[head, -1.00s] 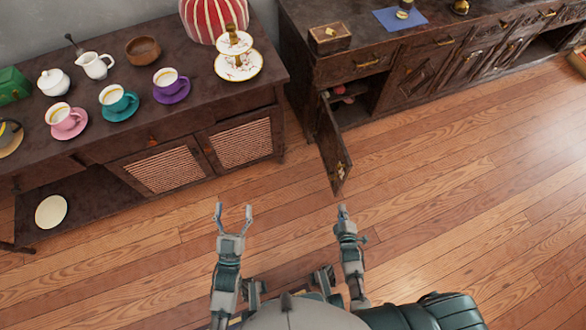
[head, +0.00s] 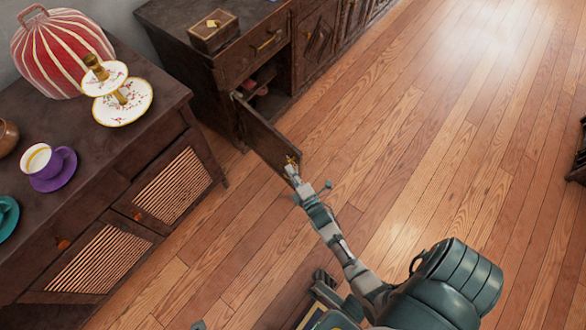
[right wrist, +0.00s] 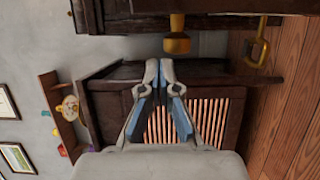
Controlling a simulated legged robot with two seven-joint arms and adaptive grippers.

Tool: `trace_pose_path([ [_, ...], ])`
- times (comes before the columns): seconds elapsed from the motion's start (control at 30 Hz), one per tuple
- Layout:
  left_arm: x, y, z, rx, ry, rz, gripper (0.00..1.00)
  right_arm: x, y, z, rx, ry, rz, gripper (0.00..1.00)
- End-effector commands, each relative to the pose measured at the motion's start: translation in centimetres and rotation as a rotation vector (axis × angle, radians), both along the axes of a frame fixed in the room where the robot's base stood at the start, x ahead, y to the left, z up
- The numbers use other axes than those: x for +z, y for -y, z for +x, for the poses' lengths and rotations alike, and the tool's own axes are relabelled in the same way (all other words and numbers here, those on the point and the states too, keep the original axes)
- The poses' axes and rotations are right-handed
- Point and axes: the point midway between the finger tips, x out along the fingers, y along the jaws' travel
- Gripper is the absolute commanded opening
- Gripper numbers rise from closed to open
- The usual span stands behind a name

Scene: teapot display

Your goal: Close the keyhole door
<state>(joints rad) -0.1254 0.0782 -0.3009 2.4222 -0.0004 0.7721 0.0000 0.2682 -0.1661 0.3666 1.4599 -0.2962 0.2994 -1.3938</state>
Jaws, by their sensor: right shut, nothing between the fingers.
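The dark wooden cabinet door (head: 265,138) stands open, swung out from the cabinet at the back over the floor. A small gold fitting (head: 292,160) is at its near end. My right gripper (head: 291,171) is shut and empty, with its tips right at that end of the door; I cannot tell whether they touch. In the right wrist view the closed fingers (right wrist: 158,68) point at a dark cabinet with a slatted panel. A gold knob (right wrist: 177,38) and a gold ring-shaped piece (right wrist: 258,50) show near the top there. My left gripper does not show clearly.
The open compartment (head: 263,82) behind the door holds some reddish items. A wooden box (head: 213,30) sits on that cabinet. A dark sideboard (head: 150,125) with a purple cup (head: 47,160) and a tiered plate stand (head: 122,102) fills the left.

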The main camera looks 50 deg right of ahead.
Motion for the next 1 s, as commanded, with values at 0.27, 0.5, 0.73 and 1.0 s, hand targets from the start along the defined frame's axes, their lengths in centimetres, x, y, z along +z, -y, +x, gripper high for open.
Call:
trace_pose_path([
  [0.27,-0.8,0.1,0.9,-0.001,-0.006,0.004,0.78,-0.1,3.4,-0.4,0.001,-0.002,-0.002,0.00],
  [0.5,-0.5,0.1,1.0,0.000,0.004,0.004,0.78,0.0,4.0,-0.4,0.001,0.000,0.001,0.00],
  [0.73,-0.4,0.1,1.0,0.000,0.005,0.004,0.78,0.0,4.0,-0.4,0.002,0.000,0.001,0.00],
  [1.0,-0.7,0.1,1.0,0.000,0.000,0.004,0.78,-0.1,5.5,-0.8,0.063,-0.004,-0.006,0.00],
])
